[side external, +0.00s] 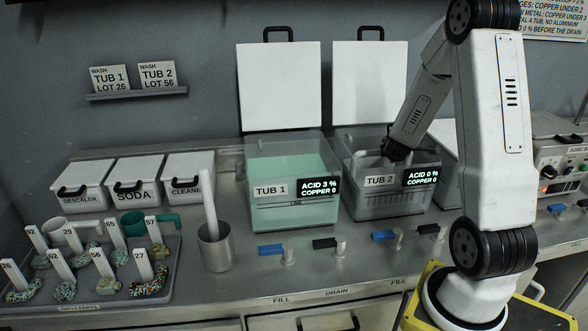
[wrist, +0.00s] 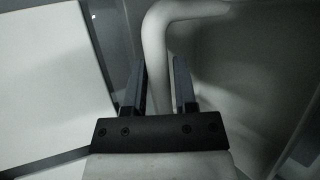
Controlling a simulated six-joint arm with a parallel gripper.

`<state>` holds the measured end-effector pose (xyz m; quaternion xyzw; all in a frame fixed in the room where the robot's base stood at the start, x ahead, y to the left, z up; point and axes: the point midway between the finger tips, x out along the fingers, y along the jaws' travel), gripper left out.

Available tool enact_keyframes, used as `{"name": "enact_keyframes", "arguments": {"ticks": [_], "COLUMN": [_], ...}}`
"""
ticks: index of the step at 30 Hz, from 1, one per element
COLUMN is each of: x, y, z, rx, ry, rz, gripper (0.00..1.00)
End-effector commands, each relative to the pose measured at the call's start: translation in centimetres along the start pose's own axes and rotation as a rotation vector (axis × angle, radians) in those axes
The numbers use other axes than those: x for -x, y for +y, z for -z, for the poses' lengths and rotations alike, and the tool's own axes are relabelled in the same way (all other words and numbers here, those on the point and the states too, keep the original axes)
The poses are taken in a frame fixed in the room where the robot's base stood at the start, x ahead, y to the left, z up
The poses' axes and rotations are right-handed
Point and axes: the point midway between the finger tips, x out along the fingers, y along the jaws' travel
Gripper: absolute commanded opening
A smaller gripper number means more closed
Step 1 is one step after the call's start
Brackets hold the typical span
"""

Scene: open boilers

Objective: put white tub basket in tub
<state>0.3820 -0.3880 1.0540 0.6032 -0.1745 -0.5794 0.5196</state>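Tub 2 (side external: 400,206) is a clear open tub with its white lid (side external: 369,85) raised; its sign reads acid 0 %, copper 0. A pale grey-white basket (side external: 372,163) shows inside tub 2, partly hidden by the tub wall and labels. My gripper (side external: 393,152) reaches down at the top of tub 2. In the wrist view, a pale bent rod (wrist: 155,45), seemingly the basket handle, runs between the two dark fingers of my gripper (wrist: 159,78). I cannot tell whether the fingers press on it. Tub 1 (side external: 290,212) holds pale green liquid, with no basket visible in it.
A tray (side external: 100,296) of tagged parts and cups lies at the left. Blue and black valve levers (side external: 326,243) line the front. Lidded bins (side external: 135,185) stand at the left back.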

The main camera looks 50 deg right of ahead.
Motion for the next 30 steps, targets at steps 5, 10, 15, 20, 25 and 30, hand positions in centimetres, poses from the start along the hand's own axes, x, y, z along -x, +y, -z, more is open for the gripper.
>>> {"name": "enact_keyframes", "arguments": {"ticks": [5,10,15,20,25,30], "x": [0.0,0.0,0.1,0.9,2.3,4.1], "y": [0.1,0.1,0.3,0.3,0.3,0.3], "z": [0.0,0.0,-0.1,0.0,0.0,0.0], "rx": [0.000,0.000,0.000,0.000,0.001,-0.001], "ry": [0.000,0.000,0.000,0.001,0.002,0.001], "rz": [-0.001,-0.001,-0.002,-0.002,-0.003,-0.004], "gripper": [0.60,0.60,0.60,0.60,0.60,0.60]}}
